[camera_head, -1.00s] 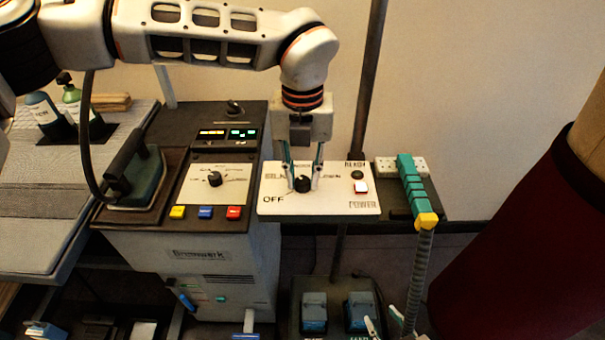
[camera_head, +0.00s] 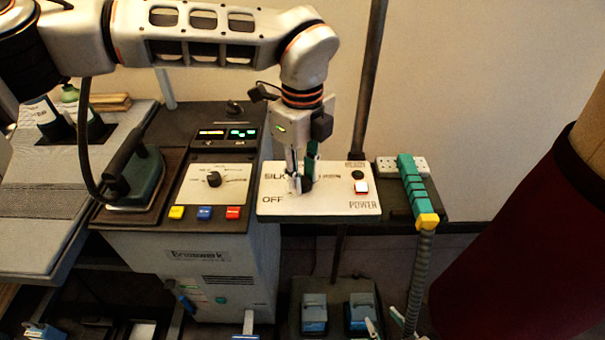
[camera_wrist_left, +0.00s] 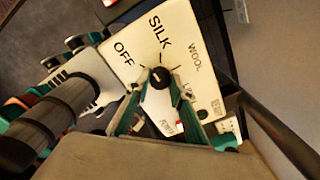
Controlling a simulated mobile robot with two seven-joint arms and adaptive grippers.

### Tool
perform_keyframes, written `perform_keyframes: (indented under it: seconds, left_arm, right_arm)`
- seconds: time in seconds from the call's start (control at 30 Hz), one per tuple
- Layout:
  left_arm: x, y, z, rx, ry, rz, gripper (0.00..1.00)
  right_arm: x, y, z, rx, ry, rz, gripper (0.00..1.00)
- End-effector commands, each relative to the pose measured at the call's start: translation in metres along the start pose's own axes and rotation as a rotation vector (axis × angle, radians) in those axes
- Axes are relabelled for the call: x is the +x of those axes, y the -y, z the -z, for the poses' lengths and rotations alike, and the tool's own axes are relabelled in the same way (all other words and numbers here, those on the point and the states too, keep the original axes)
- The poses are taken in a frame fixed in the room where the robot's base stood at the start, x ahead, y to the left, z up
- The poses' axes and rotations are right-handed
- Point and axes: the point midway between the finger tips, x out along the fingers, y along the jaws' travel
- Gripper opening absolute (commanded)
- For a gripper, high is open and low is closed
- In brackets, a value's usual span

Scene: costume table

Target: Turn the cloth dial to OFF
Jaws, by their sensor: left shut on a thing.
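The black cloth dial (camera_wrist_left: 158,78) sits on a white panel (camera_head: 340,207) with printed labels OFF, SILK and WOOL. OFF (camera_wrist_left: 123,51) is at the panel's left front corner in the head view. My left gripper (camera_head: 301,187) points down at the panel and is shut on the dial. In the left wrist view its two teal fingers (camera_wrist_left: 158,80) meet the dial from both sides. The fingers mostly hide the dial in the head view, and I cannot tell which label its pointer faces. My right gripper's fingertips (camera_head: 385,324) show apart at the bottom edge, empty.
A teal block strip with a hose (camera_head: 421,260) stands further right. A control box with another dial (camera_head: 214,179) and an iron (camera_head: 135,180) are left. Two pedals are below.

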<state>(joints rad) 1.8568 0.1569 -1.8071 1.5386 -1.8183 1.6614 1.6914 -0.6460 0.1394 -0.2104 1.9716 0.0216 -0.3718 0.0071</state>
Motion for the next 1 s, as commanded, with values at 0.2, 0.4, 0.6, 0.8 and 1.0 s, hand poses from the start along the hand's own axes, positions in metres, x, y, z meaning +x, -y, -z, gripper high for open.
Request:
perform_keyframes:
  seconds: [0.2,0.4,0.6,0.8,1.0]
  left_arm:
    - [0.001,-0.0005,0.0003,-0.163,-0.001,-0.002,0.01]
    - [0.0009,-0.0006,0.0003,-0.266,-0.001,-0.002,0.01]
    - [0.0009,-0.0005,0.0002,-0.321,0.0,-0.002,0.01]
    - [0.0009,-0.0005,0.0001,-0.339,0.0,-0.002,0.01]
    - [0.0009,-0.0005,0.0001,-0.339,0.0,-0.002,0.01]
  right_arm:
    - [0.0006,-0.0003,-0.0008,-0.001,0.001,-0.001,0.4]
    - [0.0008,-0.0004,-0.0011,-0.001,0.001,-0.001,0.4]
    - [0.0009,-0.0006,-0.001,-0.002,0.0,-0.001,0.4]
    - [0.0009,-0.0007,-0.0008,-0.002,0.0,-0.001,0.4]
    - [0.001,-0.0006,-0.0006,-0.002,0.0,-0.001,0.4]
